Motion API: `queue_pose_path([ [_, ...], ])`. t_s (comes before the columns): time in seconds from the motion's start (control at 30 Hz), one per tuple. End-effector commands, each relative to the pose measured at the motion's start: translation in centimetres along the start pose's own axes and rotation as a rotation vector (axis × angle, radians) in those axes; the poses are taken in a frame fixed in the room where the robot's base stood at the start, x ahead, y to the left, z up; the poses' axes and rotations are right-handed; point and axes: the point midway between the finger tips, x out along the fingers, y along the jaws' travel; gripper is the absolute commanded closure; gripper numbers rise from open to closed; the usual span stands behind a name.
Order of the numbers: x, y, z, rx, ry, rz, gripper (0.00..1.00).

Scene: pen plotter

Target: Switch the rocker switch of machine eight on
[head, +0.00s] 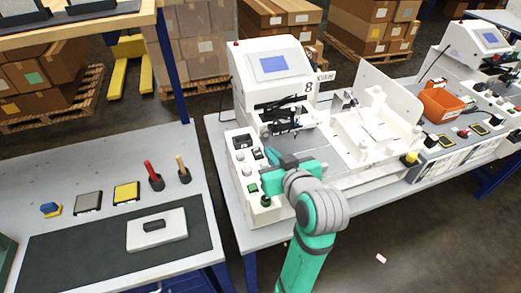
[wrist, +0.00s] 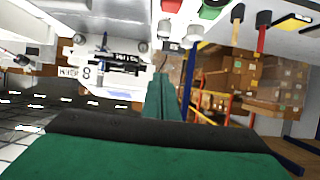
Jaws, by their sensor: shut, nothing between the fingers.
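Machine eight (head: 272,62) is a white pen plotter with a blue screen and the label 8. Its control panel (head: 235,180), on the machine's left side, carries pale knobs, a black part (head: 243,141) and a green part (head: 252,188). I cannot tell surely which part is the rocker switch, or its position. My gripper (head: 270,172) is over the panel's right edge, partly covering it. In the wrist view, the closed green fingers (wrist: 160,80) are empty and point toward the machine, apart from the pale knobs (wrist: 190,37) at the top.
A side table at left holds a dark mat (head: 75,255), a white block, red and yellow handled tools and small pads. The plotter bed (head: 370,140) lies right of my gripper. Boxes on pallets are behind.

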Motion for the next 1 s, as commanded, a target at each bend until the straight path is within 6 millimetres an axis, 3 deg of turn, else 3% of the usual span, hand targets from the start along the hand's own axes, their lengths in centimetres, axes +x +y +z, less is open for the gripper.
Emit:
queue_pose_path([
  [0.27,0.9,0.1,0.0,0.001,0.0,0.001,1.0],
  [0.8,10.3,-0.2,0.1,0.0,-0.002,-0.004,1.0],
  [1.0,10.8,-0.2,2.8,0.001,-0.003,-0.002,1.0],
])
